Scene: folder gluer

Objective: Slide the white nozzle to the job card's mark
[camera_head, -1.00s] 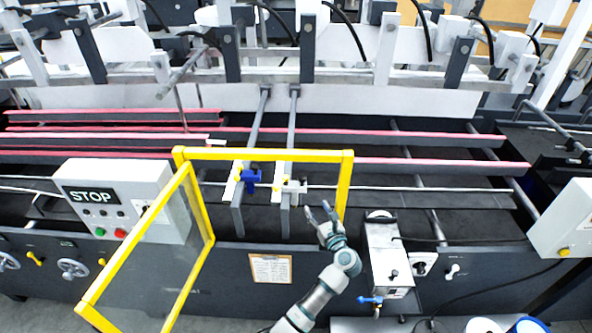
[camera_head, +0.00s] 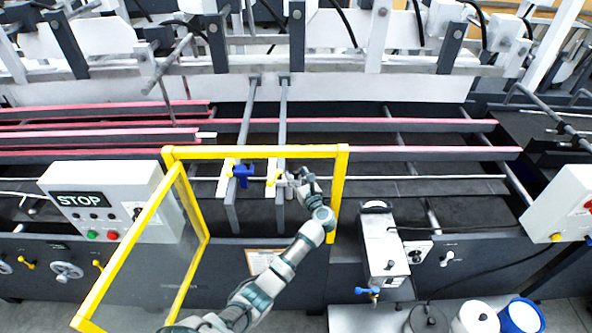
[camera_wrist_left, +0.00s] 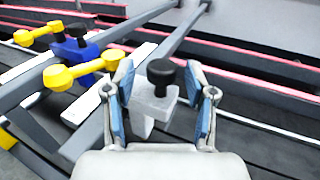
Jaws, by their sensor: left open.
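The white nozzle (camera_wrist_left: 150,106), with a black knob on top, stands between the two fingers of my left gripper (camera_wrist_left: 165,108) in the left wrist view. The fingers are spread with blue pads, and a gap shows at least on the right side. In the head view my left gripper (camera_head: 300,183) is at the right-hand rail and mostly hides the white nozzle. The job card (camera_head: 258,262) is on the machine's front panel, partly covered by my left arm; its print is unreadable. My right gripper is out of view.
A blue nozzle (camera_head: 242,171) sits on the left rail, left of my gripper. A yellow lever (camera_wrist_left: 82,71) is close to my left finger. A yellow guard frame (camera_head: 255,152) surrounds the area; its open door (camera_head: 135,250) stands left of my arm.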

